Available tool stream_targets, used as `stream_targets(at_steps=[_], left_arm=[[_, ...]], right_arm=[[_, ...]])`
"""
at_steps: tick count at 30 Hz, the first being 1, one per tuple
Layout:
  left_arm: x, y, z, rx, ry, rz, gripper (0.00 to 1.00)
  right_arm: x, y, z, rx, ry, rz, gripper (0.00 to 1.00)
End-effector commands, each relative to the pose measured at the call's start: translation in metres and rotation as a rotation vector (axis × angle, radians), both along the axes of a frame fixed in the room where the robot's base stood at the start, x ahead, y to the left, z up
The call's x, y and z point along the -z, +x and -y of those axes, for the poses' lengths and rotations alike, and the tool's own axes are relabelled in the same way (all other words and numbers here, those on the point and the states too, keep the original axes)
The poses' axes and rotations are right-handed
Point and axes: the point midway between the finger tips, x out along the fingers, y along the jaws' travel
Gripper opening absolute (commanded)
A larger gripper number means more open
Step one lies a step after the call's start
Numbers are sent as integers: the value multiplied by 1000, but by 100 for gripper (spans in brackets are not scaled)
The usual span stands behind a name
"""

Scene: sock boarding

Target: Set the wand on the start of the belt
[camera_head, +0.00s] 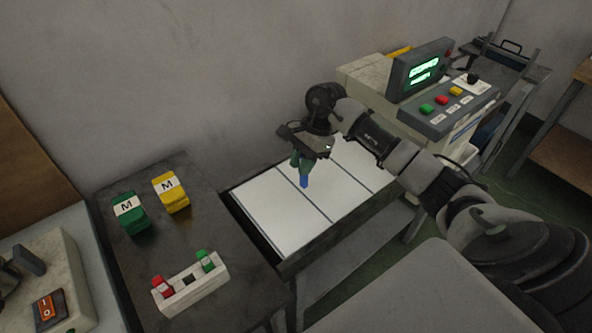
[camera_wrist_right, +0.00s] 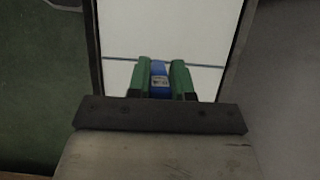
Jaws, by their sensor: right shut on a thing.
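My right gripper (camera_head: 301,163) is over the white belt (camera_head: 262,205) in the head view, its green fingers pointing down. It is shut on a blue wand (camera_head: 304,181), whose lower end shows below the fingers. In the right wrist view the blue wand (camera_wrist_right: 159,80) sits between the two green fingers, with the white belt (camera_wrist_right: 125,45) behind it. I cannot tell whether the wand touches the belt. The upper part of the wand is hidden by the gripper. My left gripper is not in view.
A dark table (camera_head: 135,255) left of the belt holds a green block (camera_head: 129,214) and a yellow block (camera_head: 171,193), both marked M, and a white holder (camera_head: 190,289) with red and green pieces. A machine with a lit panel (camera_head: 424,70) stands at the belt's far end.

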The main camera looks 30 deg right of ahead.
Motion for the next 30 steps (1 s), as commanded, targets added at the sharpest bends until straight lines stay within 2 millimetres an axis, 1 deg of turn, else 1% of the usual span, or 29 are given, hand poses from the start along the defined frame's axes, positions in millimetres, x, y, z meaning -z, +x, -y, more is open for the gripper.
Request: stream_targets(at_steps=[1, 3, 6, 10, 15, 17, 24, 28, 29, 30], left_arm=[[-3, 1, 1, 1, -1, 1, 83], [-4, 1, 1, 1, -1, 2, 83], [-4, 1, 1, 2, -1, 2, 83], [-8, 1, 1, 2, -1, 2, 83], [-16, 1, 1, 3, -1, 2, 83], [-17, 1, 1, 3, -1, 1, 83], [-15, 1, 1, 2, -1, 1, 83], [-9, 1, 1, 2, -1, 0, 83], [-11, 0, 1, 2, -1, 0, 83], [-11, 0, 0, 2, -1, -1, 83]], right_arm=[[2, 8, -3, 3, 3, 1, 0], [7, 14, -4, 1, 2, 0, 0], [11, 18, -6, 0, 1, 1, 0], [21, 18, -6, 0, 1, -2, 0], [45, 17, -6, 0, 2, -2, 0], [51, 17, -6, 1, 0, -1, 0], [52, 18, -5, -1, -1, 1, 0], [56, 18, -5, 0, -2, 2, 0], [55, 18, -5, 0, -2, 2, 24], [54, 18, -5, 0, -2, 2, 30]])
